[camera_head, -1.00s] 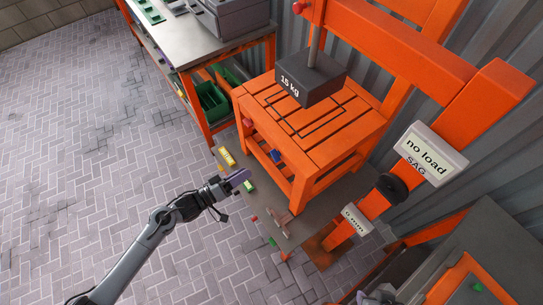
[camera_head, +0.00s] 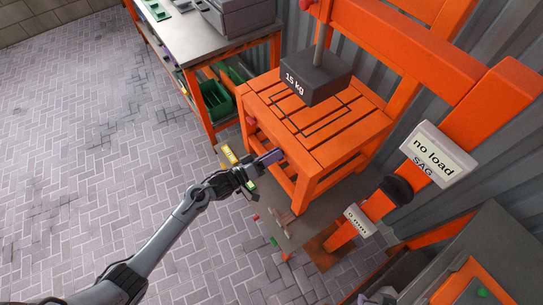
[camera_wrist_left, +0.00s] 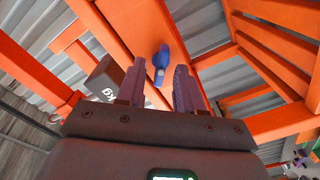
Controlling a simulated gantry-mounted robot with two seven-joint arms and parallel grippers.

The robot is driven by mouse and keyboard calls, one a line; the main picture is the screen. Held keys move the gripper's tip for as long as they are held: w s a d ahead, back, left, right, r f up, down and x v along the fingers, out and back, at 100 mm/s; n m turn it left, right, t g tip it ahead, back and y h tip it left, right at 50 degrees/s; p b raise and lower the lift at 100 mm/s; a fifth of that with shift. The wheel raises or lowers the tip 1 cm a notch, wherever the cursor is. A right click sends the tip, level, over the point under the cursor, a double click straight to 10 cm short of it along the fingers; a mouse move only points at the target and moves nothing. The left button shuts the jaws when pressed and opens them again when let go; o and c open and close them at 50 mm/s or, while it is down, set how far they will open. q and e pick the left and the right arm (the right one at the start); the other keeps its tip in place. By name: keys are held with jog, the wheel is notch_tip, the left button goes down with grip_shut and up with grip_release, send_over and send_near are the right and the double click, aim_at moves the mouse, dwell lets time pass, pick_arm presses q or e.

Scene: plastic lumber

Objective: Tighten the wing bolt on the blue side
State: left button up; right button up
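The blue wing bolt (camera_wrist_left: 161,58) shows in the left wrist view on the orange frame, just beyond and between the fingertips. In the head view my left gripper hides it. My left gripper (camera_head: 270,157) reaches to the front left side of the orange bench. Its two purple fingers stand apart with an empty gap, as the left wrist view (camera_wrist_left: 158,76) shows. I cannot tell whether a finger touches the bolt. A red knob (camera_head: 252,122) sits on the bench's left edge. My right gripper is not in view.
A workbench (camera_head: 190,35) with green bins (camera_head: 215,97) stands at the back left. Small coloured pieces lie below my gripper. The paved floor at left is clear.

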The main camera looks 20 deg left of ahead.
pick_arm(q)
grip_shut()
jog(key=shift+m, duration=0.3)
jog(key=shift+s+d+f+m+b, duration=0.1)
jog(key=shift+m, duration=4.45)
jog(key=shift+s+d+m+b, duration=0.1)
jog(key=shift+d+m, duration=0.05)
jog(key=shift+m, duration=4.45)
jog(key=shift+s+d+f+m+b, duration=0.1)
jog(key=shift+m, duration=4.45)
